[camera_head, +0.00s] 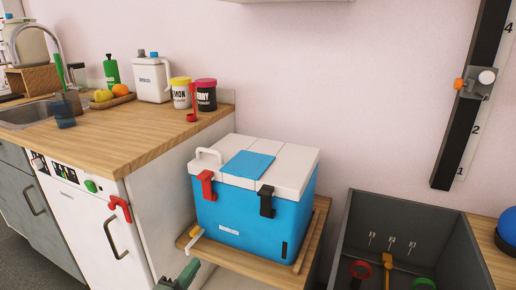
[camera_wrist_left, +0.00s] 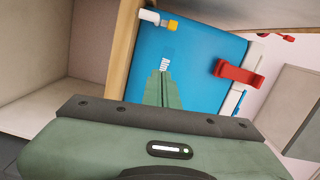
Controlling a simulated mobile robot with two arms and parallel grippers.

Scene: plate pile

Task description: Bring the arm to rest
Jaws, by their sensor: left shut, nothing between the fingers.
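My left gripper (camera_head: 184,276) shows at the bottom edge of the head view, below and in front of the blue cooler box (camera_head: 240,217). Its green fingers also show in the left wrist view (camera_wrist_left: 160,88); they are together, with nothing between them. In that view the fingers point towards the blue side of the cooler (camera_wrist_left: 195,65), and I cannot tell how large the gap is. Most of the left arm is outside the head view. My right gripper is not in view.
The cooler stands on a wooden shelf (camera_head: 253,270) beside the kitchen counter (camera_head: 119,135). A red latch (camera_wrist_left: 238,73) juts from the cooler.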

